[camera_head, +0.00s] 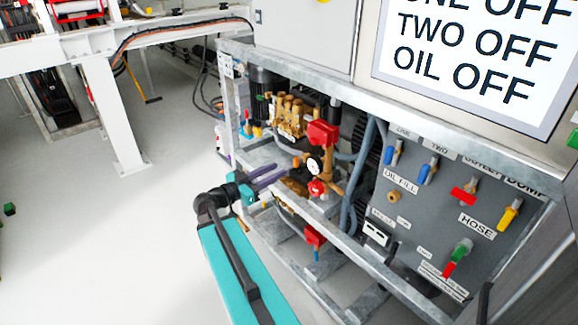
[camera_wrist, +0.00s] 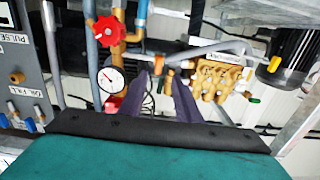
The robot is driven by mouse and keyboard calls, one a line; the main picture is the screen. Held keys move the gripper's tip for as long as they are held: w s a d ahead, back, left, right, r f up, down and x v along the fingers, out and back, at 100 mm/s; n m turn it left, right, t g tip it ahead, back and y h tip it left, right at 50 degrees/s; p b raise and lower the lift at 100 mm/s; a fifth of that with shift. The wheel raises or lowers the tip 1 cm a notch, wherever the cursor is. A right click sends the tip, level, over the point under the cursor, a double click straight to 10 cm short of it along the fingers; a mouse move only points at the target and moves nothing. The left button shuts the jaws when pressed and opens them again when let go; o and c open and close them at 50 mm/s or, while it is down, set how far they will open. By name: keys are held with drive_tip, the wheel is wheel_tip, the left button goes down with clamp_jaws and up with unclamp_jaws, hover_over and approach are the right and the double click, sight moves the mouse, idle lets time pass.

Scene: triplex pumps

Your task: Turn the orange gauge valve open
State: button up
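My gripper (camera_head: 284,176) reaches into the pump frame from the left in the head view, with its two purple fingers apart. In the wrist view, my gripper (camera_wrist: 160,80) is open, with nothing clearly held between the fingers. The white round gauge (camera_head: 313,166) is just right of the fingertips in the head view. The gauge (camera_wrist: 110,80) is left of the fingers in the wrist view. A small orange-brown fitting (camera_wrist: 158,64) shows between the fingertips. I cannot tell whether it is the orange gauge valve, nor whether a finger touches it.
A red knob (camera_wrist: 105,31) and a brass pump block (camera_wrist: 216,80) flank the fingers in the wrist view. A galvanised frame rail (camera_head: 350,238) runs along the front. The valve panel (camera_head: 430,205) is at right. Open floor (camera_head: 130,220) is at left.

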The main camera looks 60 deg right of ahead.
sight(296, 162)
drive_tip(key=x, duration=0.7)
drive_tip(key=shift+d, duration=0.3)
drive_tip(key=shift+s, duration=0.1)
